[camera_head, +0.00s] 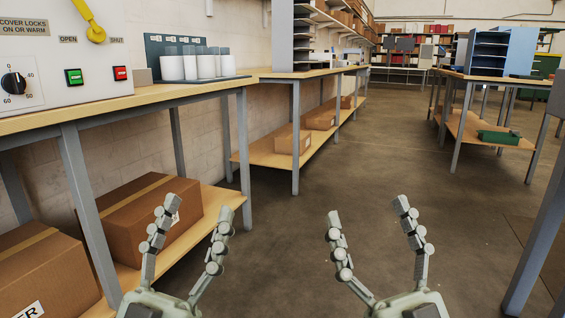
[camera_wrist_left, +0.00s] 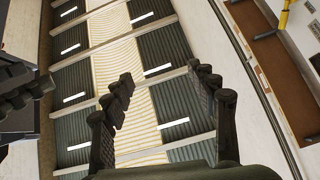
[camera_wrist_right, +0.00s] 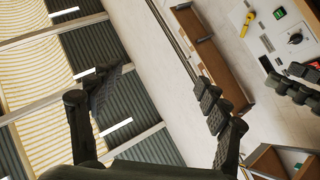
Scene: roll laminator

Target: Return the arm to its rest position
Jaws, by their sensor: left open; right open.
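My left gripper (camera_head: 198,212) is open and empty in the head view, low in the picture in front of the lower shelf of the left bench. My right gripper (camera_head: 367,215) is open and empty to its right, over the bare floor. The fingers of both point up in the head view, and neither touches anything. The left wrist view shows my left gripper's (camera_wrist_left: 166,90) spread fingers against the ceiling. The right wrist view shows my right gripper's (camera_wrist_right: 150,85) spread fingers, also with nothing between them. The laminator (camera_head: 60,62) stands on the left bench at the upper left, only partly in view.
The laminator panel has a yellow lever (camera_head: 93,28), a green button (camera_head: 74,77), a red button (camera_head: 120,73) and a black dial (camera_head: 14,83). White cylinders (camera_head: 206,67) stand beside it. Cardboard boxes (camera_head: 140,215) lie on the bench's (camera_head: 190,90) lower shelf. The middle floor (camera_head: 370,150) is clear.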

